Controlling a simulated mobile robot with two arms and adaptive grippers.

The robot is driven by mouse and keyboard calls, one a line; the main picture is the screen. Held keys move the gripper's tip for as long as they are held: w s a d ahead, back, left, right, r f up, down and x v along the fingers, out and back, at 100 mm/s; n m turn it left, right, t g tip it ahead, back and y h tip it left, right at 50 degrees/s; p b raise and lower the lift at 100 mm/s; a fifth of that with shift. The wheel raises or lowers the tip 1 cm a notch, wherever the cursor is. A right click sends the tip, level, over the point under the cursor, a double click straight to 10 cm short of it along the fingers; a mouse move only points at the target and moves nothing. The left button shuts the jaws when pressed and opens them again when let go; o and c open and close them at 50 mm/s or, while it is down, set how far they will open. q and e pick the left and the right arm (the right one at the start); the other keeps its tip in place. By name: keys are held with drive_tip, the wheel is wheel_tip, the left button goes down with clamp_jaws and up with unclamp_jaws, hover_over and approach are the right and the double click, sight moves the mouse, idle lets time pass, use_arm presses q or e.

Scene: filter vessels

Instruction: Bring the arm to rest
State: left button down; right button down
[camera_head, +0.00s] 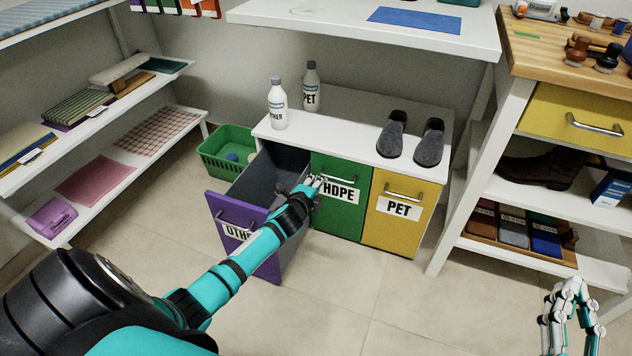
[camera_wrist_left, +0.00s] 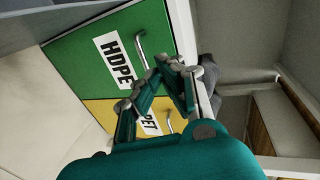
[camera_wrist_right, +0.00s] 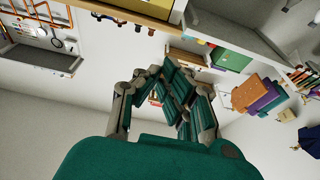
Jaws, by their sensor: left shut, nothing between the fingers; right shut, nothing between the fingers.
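My left arm reaches from the lower left across the open purple OTHER drawer (camera_head: 265,268) in the head view. My left gripper (camera_head: 316,182) is shut and empty in front of the green HDPE drawer (camera_head: 336,205), near its handle. In the left wrist view the left gripper (camera_wrist_left: 150,88) shows before the HDPE front (camera_wrist_left: 85,60) and the yellow PET front (camera_wrist_left: 98,109); I cannot tell whether it touches them. My right gripper (camera_head: 570,290) is shut and empty at the lower right, over the floor. It also shows in the right wrist view (camera_wrist_right: 165,75).
A white OTHER bottle (camera_head: 278,106), a grey PET bottle (camera_head: 311,90) and grey slippers (camera_head: 393,135) stand on the cabinet. The yellow PET drawer (camera_head: 385,222) is closed. A green basket (camera_head: 213,160) sits left. A shelf unit (camera_head: 545,256) stands right. Floor in front is clear.

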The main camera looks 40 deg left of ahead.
use_arm(q)
drive_tip(key=shift+s+d+r, duration=0.15)
drive_tip(key=shift+s+d, duration=0.05)
drive_tip(key=shift+s, duration=0.35)
use_arm(e)
drive_tip(key=shift+w+d+f+g, duration=0.15)
drive_tip(key=shift+f+g, duration=0.55)
drive_tip(key=shift+f, duration=0.35)
